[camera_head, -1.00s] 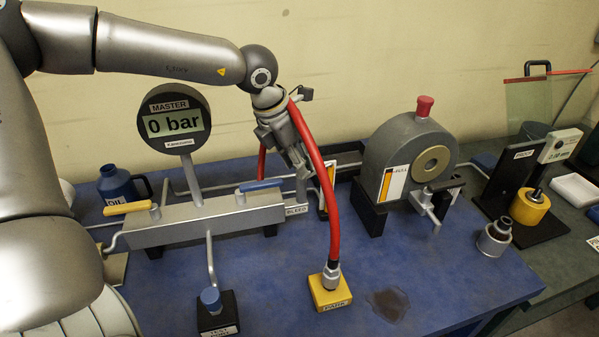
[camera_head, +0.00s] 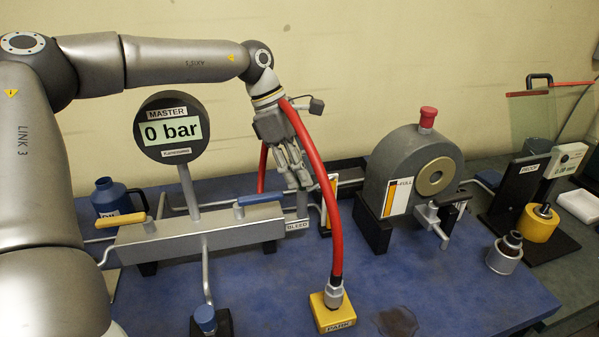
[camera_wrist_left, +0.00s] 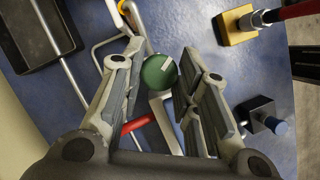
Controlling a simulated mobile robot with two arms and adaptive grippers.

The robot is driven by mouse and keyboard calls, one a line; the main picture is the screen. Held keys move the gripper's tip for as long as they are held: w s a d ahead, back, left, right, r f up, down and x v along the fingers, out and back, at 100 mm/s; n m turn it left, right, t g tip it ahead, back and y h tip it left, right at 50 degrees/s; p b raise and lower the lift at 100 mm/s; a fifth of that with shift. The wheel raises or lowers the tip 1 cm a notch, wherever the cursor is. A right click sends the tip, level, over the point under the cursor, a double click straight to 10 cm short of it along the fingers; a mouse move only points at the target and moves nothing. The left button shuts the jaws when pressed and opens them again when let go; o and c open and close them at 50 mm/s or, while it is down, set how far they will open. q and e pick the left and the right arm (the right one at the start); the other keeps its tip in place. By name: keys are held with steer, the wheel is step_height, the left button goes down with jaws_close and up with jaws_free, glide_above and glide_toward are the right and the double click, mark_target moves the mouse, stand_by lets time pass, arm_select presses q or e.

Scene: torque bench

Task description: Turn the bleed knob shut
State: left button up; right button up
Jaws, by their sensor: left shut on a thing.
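The bleed knob (camera_wrist_left: 159,72) is a round green knob with a white stripe, seen in the left wrist view between the fingers of my left gripper (camera_wrist_left: 161,52). The gripper is shut on it, with a finger on each side. In the head view my left gripper (camera_head: 297,186) points down beside the BLEED label (camera_head: 297,226), at the right end of the grey manifold (camera_head: 200,235). The fingers hide the knob there. The round master gauge (camera_head: 171,128) reads 0 bar. My right gripper is not in view.
A red hose (camera_head: 322,190) arches close beside my left gripper down to a yellow PARK block (camera_head: 332,312). A blue-handled lever (camera_head: 258,197) and a yellow-handled lever (camera_head: 121,220) sit on the manifold. A grey rounded housing (camera_head: 408,170) stands to the right. A dark stain (camera_head: 397,322) marks the blue bench.

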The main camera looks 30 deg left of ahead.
arm_select(q)
steer(key=m+g, duration=0.1)
steer(key=m, duration=0.2)
steer(key=shift+w+m, duration=0.1)
steer(key=shift+m, duration=0.2)
steer(key=shift+m+g, duration=0.9)
steer(key=shift+m, duration=0.8)
steer(key=o, duration=1)
steer(key=v, duration=1.2)
steer(key=shift+w+d, duration=0.1)
